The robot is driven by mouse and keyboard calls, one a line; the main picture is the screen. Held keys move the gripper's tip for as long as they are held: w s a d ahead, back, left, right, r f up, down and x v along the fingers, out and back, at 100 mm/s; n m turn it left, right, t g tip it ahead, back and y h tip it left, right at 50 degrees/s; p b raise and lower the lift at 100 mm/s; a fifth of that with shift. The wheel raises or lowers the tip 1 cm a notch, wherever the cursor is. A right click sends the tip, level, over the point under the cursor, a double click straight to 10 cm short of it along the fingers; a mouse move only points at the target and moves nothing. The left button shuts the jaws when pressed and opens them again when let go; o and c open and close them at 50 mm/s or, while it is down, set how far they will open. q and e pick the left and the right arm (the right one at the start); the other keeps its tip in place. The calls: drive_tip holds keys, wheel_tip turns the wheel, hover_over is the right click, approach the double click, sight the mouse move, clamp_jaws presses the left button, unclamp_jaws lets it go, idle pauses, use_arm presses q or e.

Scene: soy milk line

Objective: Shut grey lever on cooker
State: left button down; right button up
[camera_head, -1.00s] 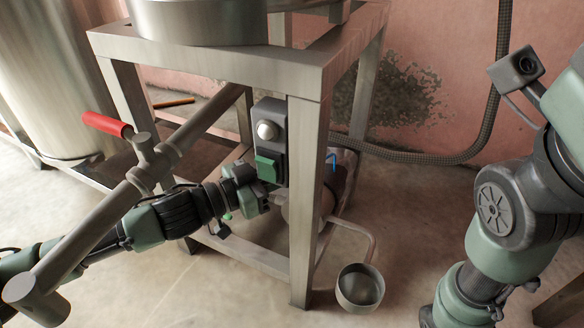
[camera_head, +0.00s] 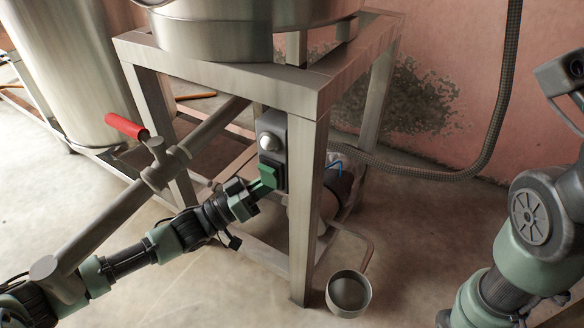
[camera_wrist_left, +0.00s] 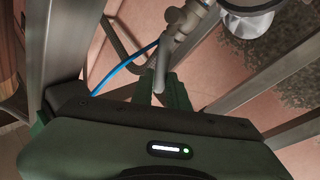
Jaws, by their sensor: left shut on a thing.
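The cooker (camera_head: 215,35) is a steel vessel on a metal stand at the top of the head view. In the left wrist view a slim grey lever (camera_wrist_left: 161,70) hangs from a metal fitting, between the green fingers of my left gripper (camera_wrist_left: 159,84). The gripper is shut on the lever. In the head view my left gripper (camera_head: 266,180) reaches in from the left, at the lower part of a dark box by the stand's front leg. I cannot make out the lever there. My right gripper is out of view; only my right arm shows at the right.
A grey pipe with a red-handled valve (camera_head: 127,126) runs above my left arm. The stand's front leg (camera_head: 306,215) is close right of my left gripper. A small metal cup (camera_head: 348,293) is by the leg. A blue tube (camera_wrist_left: 120,70) passes the lever.

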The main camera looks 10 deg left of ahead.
use_arm(q)
wheel_tip(320, 180, down, 7)
drive_tip(key=a+n+t+y+b, duration=0.2)
drive_tip(key=n+t+y, duration=0.6)
drive_tip(key=n, duration=1)
drive_tip(key=shift+w+a+f+n+t, duration=0.25)
drive_tip(key=shift+w+n+t, duration=0.15)
drive_tip(key=shift+t, duration=0.2)
drive_tip(key=shift+y, duration=0.4)
drive_tip(key=c, duration=1.4)
unclamp_jaws()
drive_tip(key=p+v, duration=0.2)
drive_tip(key=v, duration=0.6)
